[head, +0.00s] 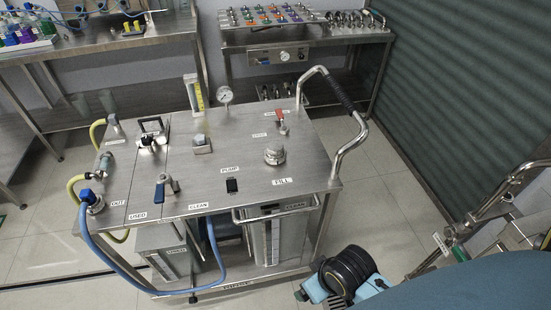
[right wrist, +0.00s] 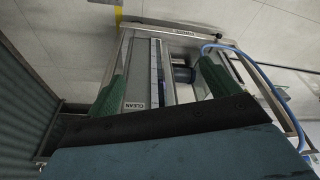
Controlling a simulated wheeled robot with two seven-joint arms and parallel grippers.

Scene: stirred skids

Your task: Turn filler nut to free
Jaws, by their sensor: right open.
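Behind the fingers in that view is the front of the skid with the CLEAN tank (right wrist: 135,103); the nut is not visible there. In the head view a black and teal part of my right arm is low, in front of the skid. My left gripper is out of view.
A bent push handle (head: 345,105) rises at the skid's right end. A red-handled valve (head: 281,119) and a gauge (head: 225,96) stand behind the nut. A blue hose (head: 95,245) loops down the front left. Open floor (head: 385,205) lies to the right.

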